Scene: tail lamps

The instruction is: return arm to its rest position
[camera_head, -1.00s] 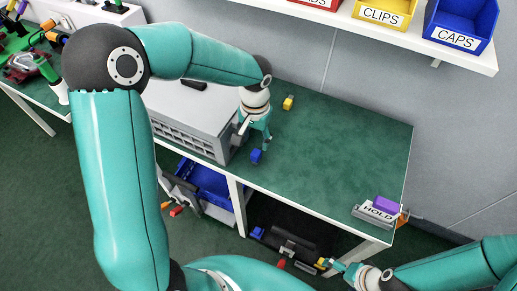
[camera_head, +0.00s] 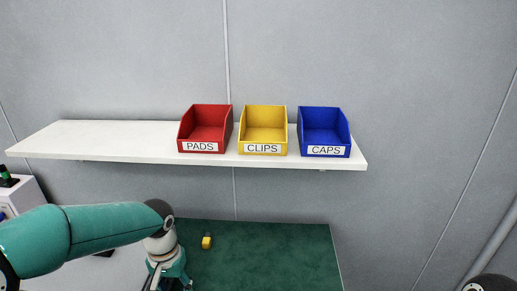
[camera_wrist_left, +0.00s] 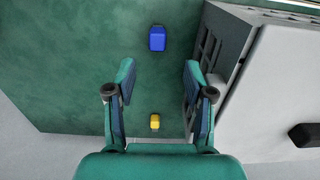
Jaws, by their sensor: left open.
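My left arm comes in from the left in the head view, with its gripper (camera_head: 168,284) low over the green bench top (camera_head: 270,258). In the left wrist view the two fingers of this gripper (camera_wrist_left: 158,75) are spread apart with nothing between them but the bench below. A small blue block (camera_wrist_left: 157,38) lies on the bench beyond the fingertips. A small yellow block (camera_wrist_left: 155,122) lies nearer the palm; it also shows in the head view (camera_head: 207,242), right of the gripper. My right gripper is out of view; only a dark joint shows at the bottom right corner.
A grey slotted case (camera_wrist_left: 265,90) stands close beside the left gripper's right finger in the wrist view. A white wall shelf (camera_head: 100,143) holds a red PADS bin (camera_head: 205,130), a yellow CLIPS bin (camera_head: 263,130) and a blue CAPS bin (camera_head: 324,132).

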